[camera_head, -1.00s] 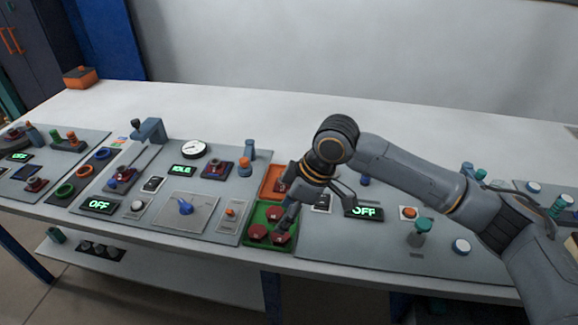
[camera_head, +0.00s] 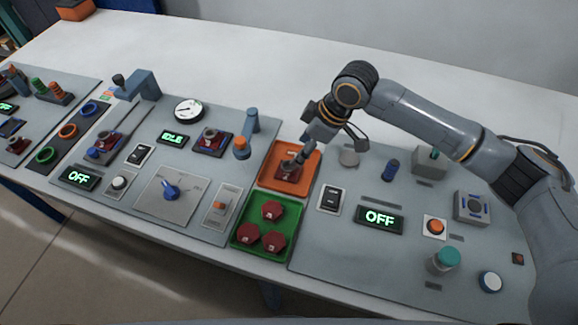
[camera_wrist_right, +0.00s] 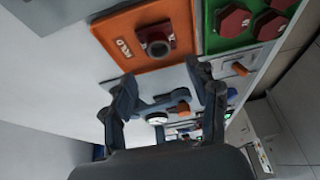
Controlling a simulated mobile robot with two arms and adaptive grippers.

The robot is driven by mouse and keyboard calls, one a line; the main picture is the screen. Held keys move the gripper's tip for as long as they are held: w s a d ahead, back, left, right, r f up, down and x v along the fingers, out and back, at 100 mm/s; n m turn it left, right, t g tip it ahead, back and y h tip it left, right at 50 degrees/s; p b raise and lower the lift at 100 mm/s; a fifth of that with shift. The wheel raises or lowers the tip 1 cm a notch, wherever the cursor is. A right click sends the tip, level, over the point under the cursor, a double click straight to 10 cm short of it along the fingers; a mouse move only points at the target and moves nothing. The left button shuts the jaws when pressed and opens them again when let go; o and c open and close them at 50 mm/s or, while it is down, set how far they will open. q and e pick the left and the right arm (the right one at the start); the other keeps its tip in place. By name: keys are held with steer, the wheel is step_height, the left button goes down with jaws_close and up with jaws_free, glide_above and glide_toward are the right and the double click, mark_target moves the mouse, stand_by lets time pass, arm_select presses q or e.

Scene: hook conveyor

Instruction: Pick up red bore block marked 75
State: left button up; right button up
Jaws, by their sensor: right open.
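A red block with a round bore sits in the orange tray (camera_head: 299,164). In the right wrist view, this block (camera_wrist_right: 155,42) is square with a dark round boss, and I cannot read a 75 on it. Three red hexagonal blocks (camera_head: 271,210) lie in the green tray (camera_head: 245,223); their marks are too small to read. In the head view my right gripper (camera_head: 327,150) is over the orange tray, one finger overlapping the bore block. In the wrist view the gripper (camera_wrist_right: 165,82) is open and empty, its fingers apart from the block. My left gripper is not in view.
A rocker switch (camera_head: 330,199) and an OFF display (camera_head: 379,218) are right of the trays. A blue lever post with an orange knob (camera_head: 241,149) stands to the left.

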mark_target(288, 169)
steer(key=shift+x, duration=1.25)
steer(key=shift+w+f, duration=0.15)
steer(key=shift+f, duration=0.15)
steer(key=p+x, duration=0.1)
steer(key=x, duration=0.3)
steer(key=shift+a, duration=0.15)
steer(key=shift+a+f, duration=0.2)
steer(key=shift+f, duration=0.35)
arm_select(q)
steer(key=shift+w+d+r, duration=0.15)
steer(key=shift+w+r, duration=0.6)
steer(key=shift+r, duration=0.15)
arm_select(e)
jaws_close()
